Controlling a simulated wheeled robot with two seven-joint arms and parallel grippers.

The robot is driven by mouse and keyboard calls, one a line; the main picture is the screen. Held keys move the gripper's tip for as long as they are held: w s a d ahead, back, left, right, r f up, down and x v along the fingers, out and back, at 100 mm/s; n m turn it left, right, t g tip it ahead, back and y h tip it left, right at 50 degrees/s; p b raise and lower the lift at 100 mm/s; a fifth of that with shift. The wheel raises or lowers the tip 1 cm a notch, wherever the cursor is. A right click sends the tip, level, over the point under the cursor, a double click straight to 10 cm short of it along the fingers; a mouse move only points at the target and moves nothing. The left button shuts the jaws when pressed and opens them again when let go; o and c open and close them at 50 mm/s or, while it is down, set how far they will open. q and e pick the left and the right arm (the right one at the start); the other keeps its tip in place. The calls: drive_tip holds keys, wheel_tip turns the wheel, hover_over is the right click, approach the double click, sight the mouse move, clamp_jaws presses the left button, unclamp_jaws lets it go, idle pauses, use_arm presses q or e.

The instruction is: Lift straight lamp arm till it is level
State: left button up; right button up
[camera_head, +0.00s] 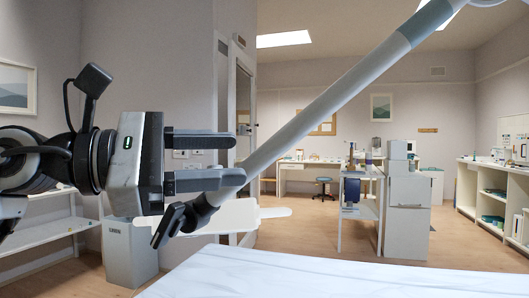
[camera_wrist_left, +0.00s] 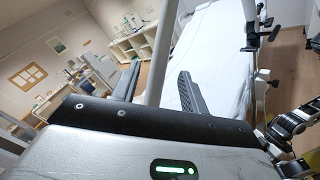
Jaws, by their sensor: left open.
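The straight lamp arm (camera_head: 330,103) is a long pale grey tube. My left gripper (camera_head: 238,158) is open near the tube's lower end. Its lower fingertip overlaps the tube in the head view; the upper fingertip is left of it. In the left wrist view the tube (camera_wrist_left: 162,50) shows in the gap between the two fingers (camera_wrist_left: 159,76). No finger visibly clamps it. My right gripper is not in view.
A white-covered couch (camera_head: 330,278) fills the front of the head view. A white cabinet (camera_head: 407,215) and shelf cart stand behind it. Shelves (camera_head: 490,200) line the right wall. Open floor lies between couch and cabinets.

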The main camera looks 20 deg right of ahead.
sight(252, 155)
use_arm(q)
drive_tip(key=d, duration=0.6)
drive_tip(key=shift+w, duration=0.2)
clamp_jaws()
drive_tip(key=shift+a+r+p, duration=0.1)
drive_tip(key=shift+p, duration=0.2)
